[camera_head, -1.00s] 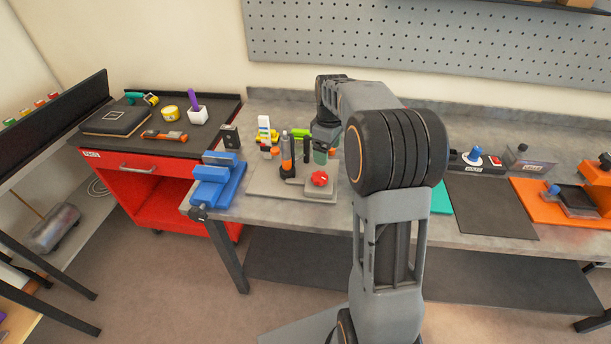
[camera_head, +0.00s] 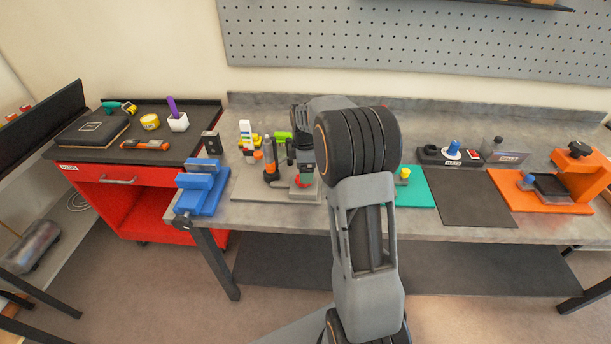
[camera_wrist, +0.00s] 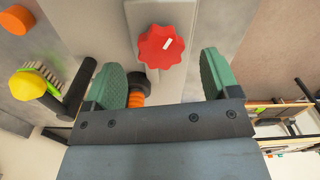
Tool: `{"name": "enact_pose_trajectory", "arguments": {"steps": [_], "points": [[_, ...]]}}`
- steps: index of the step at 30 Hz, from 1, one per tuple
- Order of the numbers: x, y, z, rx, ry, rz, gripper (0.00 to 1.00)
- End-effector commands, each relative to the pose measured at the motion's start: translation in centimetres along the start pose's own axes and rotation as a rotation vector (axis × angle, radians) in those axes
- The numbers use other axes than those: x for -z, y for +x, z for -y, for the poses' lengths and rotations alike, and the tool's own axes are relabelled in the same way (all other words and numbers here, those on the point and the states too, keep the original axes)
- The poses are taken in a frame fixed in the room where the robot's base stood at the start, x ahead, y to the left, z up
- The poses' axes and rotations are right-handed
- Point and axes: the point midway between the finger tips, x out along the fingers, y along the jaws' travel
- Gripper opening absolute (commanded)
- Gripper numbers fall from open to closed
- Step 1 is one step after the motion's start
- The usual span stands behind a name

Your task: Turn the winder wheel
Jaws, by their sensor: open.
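The red lobed wheel (camera_wrist: 161,46), likely the winder wheel, has a white mark on its face and sits on a grey base plate (camera_wrist: 190,12). In the head view the wheel (camera_head: 304,181) shows only in part, below my gripper, on the grey board (camera_head: 247,188). My gripper (camera_wrist: 162,70) is open, with green pads. In the wrist view the wheel lies just ahead of the gap between its fingers, with no finger seen touching it. In the head view my arm hides much of the area to the wheel's right.
A dark upright tool (camera_head: 269,160) with an orange part stands left of the wheel. A black and orange part (camera_wrist: 138,90) is close to the left finger in the wrist view. A blue vise (camera_head: 203,188) stands at the bench's left end. The dark mat (camera_head: 465,198) is clear.

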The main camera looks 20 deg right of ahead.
Motion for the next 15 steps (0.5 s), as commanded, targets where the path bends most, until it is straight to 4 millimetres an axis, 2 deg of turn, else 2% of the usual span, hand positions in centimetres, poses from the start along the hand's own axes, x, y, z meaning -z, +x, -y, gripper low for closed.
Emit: {"name": "enact_pose_trajectory", "arguments": {"steps": [6,15], "points": [[0.0,2.6,0.0,0.001,0.001,0.000,0.81],[0.0,3.6,0.0,-0.001,0.001,0.000,0.81]]}}
